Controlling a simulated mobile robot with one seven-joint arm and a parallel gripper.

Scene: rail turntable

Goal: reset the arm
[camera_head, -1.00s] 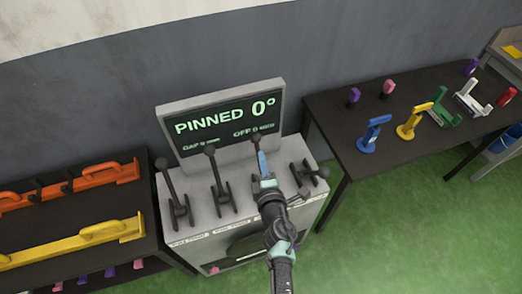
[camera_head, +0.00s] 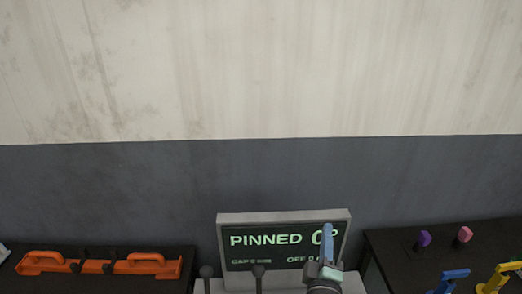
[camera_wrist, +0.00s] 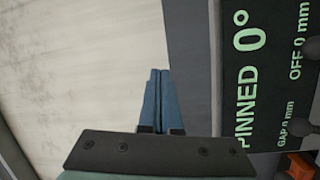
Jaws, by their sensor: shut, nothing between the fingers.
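My gripper (camera_head: 327,237) points upward in front of the right part of the display screen (camera_head: 265,248) in the head view. Its blue fingers are pressed together with nothing between them. In the wrist view the shut fingers (camera_wrist: 157,98) stand out against the pale wall. The screen there (camera_wrist: 275,75) lies to the right, turned on its side. It reads PINNED 0°, with gap and off both at 0 mm. My gripper hides part of the screen in the head view.
The left table holds an orange rail piece (camera_head: 150,264). The wall above is clear.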

